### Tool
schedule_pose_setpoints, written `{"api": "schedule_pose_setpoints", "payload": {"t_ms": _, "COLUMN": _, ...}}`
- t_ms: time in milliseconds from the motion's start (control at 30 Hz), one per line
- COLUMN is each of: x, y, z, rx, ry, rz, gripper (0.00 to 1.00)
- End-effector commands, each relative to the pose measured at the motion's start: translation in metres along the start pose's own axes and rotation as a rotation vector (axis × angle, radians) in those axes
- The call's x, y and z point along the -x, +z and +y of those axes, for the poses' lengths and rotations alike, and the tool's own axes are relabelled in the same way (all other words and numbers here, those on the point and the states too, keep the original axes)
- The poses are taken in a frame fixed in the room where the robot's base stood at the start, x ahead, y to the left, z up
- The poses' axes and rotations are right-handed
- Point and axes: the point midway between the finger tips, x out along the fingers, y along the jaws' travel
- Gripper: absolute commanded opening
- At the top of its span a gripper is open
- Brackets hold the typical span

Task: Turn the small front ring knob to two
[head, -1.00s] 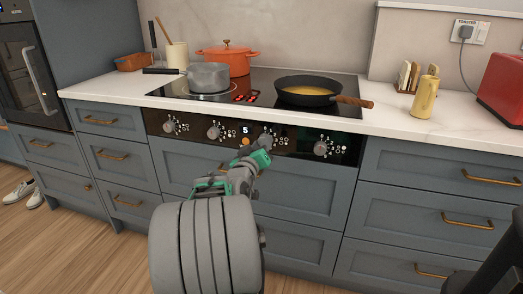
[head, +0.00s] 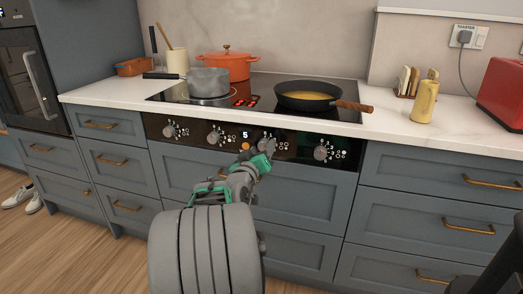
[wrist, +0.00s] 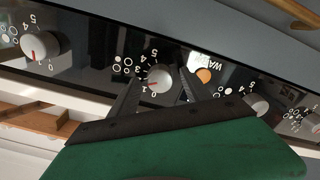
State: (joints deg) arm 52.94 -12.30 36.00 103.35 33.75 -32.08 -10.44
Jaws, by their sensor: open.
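A black control panel (head: 285,143) with several grey round knobs runs along the front of the hob. My gripper (head: 267,147) is at the third knob from the left, largely hidden behind the gripper in the head view. In the wrist view, which looks upside down, my gripper (wrist: 158,88) is open, one finger on each side of this knob (wrist: 158,78). I cannot tell whether the fingers touch it. Its red mark points low, near 0 and 1.
An orange light (wrist: 204,75) sits close beside one finger. Another knob (wrist: 40,45) is on the far left of the wrist view. On the hob are a grey saucepan (head: 208,80), an orange pot (head: 226,66) and a black pan (head: 308,96), its wooden handle (head: 354,106) overhanging near the counter edge.

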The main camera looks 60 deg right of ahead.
Motion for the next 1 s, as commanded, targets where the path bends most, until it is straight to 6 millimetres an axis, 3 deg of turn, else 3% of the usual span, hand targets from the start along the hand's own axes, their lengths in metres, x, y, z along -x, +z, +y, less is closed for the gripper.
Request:
{"api": "schedule_pose_setpoints", "payload": {"t_ms": 167, "x": 0.01, "y": -0.002, "z": 0.0, "rx": 0.0, "ry": -0.001, "rz": 0.002, "gripper": 0.56}}
{"api": "schedule_pose_setpoints", "payload": {"t_ms": 500, "x": 0.073, "y": -0.002, "z": -0.001, "rx": 0.0, "ry": -0.002, "rz": 0.002, "gripper": 0.56}}
{"api": "schedule_pose_setpoints", "payload": {"t_ms": 933, "x": 0.078, "y": 0.0, "z": 0.0, "rx": 0.0, "ry": 0.0, "rz": 0.0, "gripper": 0.56}}
{"api": "schedule_pose_setpoints", "payload": {"t_ms": 1000, "x": 0.08, "y": -0.008, "z": -0.002, "rx": -0.009, "ry": -0.015, "rz": -0.007, "gripper": 0.56}}
